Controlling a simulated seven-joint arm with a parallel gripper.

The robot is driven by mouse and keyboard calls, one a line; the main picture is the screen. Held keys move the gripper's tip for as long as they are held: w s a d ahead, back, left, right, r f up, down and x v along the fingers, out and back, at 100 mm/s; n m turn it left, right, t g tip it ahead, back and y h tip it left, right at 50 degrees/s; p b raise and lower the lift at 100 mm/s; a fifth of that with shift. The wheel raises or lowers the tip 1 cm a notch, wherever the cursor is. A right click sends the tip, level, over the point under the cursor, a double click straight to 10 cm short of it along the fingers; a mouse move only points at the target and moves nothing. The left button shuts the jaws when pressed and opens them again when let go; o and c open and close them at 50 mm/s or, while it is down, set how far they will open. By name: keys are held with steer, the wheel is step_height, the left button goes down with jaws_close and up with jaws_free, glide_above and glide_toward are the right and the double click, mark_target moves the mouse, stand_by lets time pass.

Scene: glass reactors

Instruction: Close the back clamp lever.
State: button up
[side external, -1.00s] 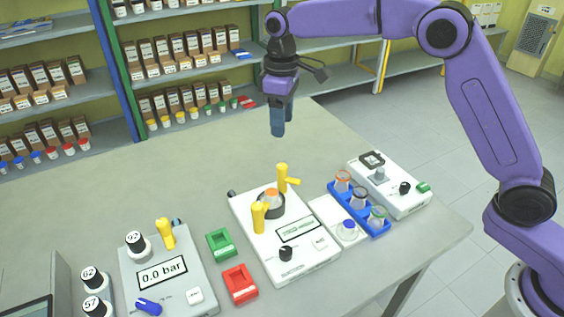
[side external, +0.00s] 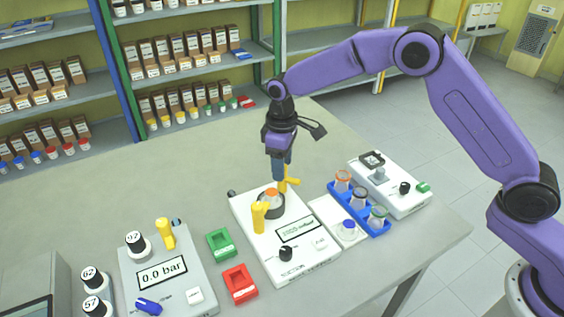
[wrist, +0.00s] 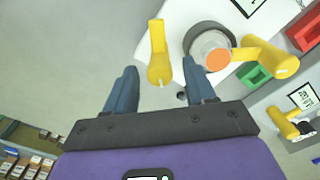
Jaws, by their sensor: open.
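The back clamp lever (side external: 290,184) is yellow and sits at the far side of the white reactor device, by the round dark holder (side external: 271,205) with an orange-topped vessel. Its handle points outward to the right, away from the holder. In the wrist view the back lever (wrist: 157,55) shows ahead of and between my two blue fingers. My gripper (side external: 281,178) is open, pointing down right at this lever and partly hiding it; I cannot tell whether it touches. The wrist view also shows my gripper (wrist: 159,72) empty. The front clamp lever (side external: 259,217) is yellow and stands upright.
A blue rack (side external: 375,229) with several vials stands right of the device, and another white instrument (side external: 411,190) is beyond it. Green (side external: 220,243) and red (side external: 240,283) trays and a pressure unit (side external: 190,296) lie left. The table behind the device is clear.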

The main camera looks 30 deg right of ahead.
jaws_close()
steer(key=m, duration=0.4)
steer(key=shift+m, duration=0.4)
steer(key=m, duration=0.4)
steer(key=shift+m, duration=0.3)
steer(key=m, duration=0.4)
steer(key=shift+m, duration=2.3)
